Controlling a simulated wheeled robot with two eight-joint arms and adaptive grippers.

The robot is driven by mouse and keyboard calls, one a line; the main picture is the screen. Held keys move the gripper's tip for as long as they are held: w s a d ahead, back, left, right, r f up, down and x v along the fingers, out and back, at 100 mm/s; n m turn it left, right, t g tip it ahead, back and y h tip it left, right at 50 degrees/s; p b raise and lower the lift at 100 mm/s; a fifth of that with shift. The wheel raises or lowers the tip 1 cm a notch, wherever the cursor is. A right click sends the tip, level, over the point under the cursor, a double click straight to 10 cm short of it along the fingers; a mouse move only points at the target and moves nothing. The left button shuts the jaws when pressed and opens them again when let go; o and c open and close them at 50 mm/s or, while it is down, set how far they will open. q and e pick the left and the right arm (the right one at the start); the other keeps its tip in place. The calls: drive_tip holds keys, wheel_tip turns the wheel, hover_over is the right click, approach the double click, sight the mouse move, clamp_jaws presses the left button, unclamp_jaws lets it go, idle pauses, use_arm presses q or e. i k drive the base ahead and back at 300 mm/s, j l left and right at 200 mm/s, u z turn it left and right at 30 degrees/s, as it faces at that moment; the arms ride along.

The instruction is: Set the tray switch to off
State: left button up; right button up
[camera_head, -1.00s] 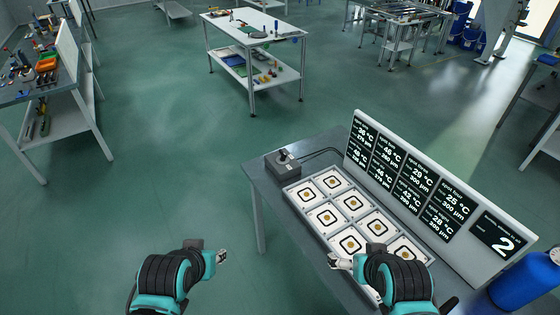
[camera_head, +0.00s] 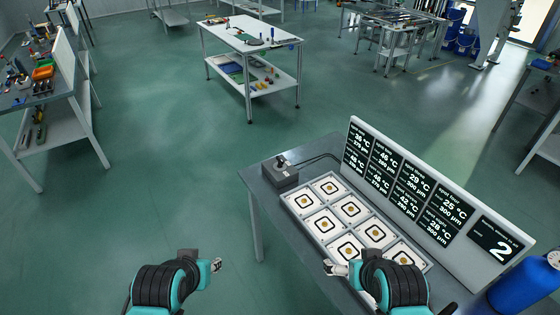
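The tray switch (camera_head: 281,173) is a dark grey box with a small black lever (camera_head: 280,161) on top, at the far left corner of the table. A cable runs from it towards the display panel. I cannot tell which setting the lever is in. The white tray (camera_head: 316,236) beside it holds several square pads with gold discs. My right gripper (camera_head: 329,268) is over the tray's near left edge, apart from the switch. My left gripper (camera_head: 218,265) is left of the table over the floor. Both grippers are small here, and their finger gaps are unclear.
The display panel (camera_head: 436,188) stands along the table's right side, with temperature and thickness readings and a large 2. A blue cylinder (camera_head: 525,284) is at the lower right. The grey table (camera_head: 262,196) has bare surface near the switch. Open floor lies to its left.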

sight(280, 163)
drive_tip(key=i+j+u, duration=0.1)
drive_tip(key=i+u, duration=0.15)
drive_tip(key=u, duration=0.2)
drive_tip(key=i+u, duration=0.25)
drive_tip(key=u, duration=0.2)
